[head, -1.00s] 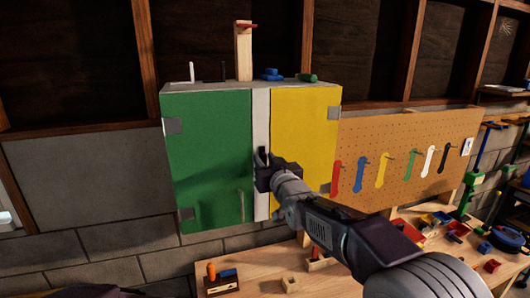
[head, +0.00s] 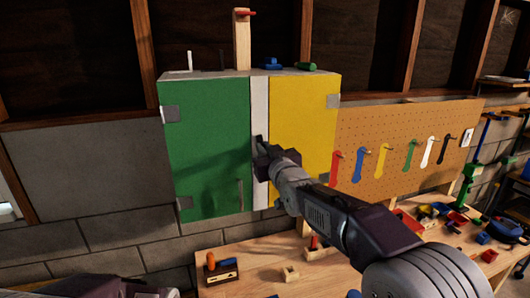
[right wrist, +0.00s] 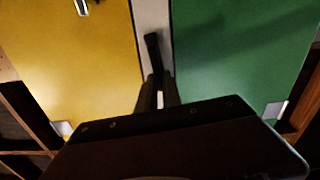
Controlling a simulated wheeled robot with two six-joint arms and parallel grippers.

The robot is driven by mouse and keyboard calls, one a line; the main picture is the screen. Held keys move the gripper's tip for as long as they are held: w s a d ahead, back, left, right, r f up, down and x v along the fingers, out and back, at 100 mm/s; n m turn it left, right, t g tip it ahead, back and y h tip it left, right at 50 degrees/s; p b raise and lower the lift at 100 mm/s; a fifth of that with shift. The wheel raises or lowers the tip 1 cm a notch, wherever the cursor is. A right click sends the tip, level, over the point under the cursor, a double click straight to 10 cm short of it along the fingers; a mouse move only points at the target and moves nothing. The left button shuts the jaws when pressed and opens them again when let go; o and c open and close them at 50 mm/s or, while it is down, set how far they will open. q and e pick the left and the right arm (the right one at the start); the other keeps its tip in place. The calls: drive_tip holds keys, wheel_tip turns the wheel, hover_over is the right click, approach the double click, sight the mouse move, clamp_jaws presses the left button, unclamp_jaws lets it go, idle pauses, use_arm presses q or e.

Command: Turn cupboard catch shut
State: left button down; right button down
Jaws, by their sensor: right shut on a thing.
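The cupboard on the wall has a green door (head: 208,140) on the left and a yellow door (head: 303,125) on the right, both closed against the frame. A pale upright strip (head: 260,100) runs between them. The dark catch (right wrist: 152,46) sits on this strip, standing nearly upright with a slight tilt in the right wrist view. My right gripper (head: 264,153) is at the strip, shut on the catch; its fingers also show in the wrist view (right wrist: 158,94). The gripper hides part of the catch. My left gripper is out of view.
A pegboard (head: 400,150) with several coloured tools hangs right of the cupboard. The workbench (head: 255,262) below holds wooden blocks and small parts. Small items stand on the cupboard top.

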drive_tip(key=n, duration=0.5)
drive_tip(key=a+f+n, duration=0.1)
drive_tip(key=n, duration=1)
drive_tip(key=shift+s+a+f+b, duration=0.25)
drive_tip(key=shift+f+b, duration=0.05)
drive_tip(key=shift+f, duration=0.05)
drive_tip(key=shift+n, duration=0.4)
drive_tip(key=c, duration=1.5)
unclamp_jaws()
drive_tip(key=shift+w, duration=0.1)
drive_tip(key=shift+f, duration=0.1)
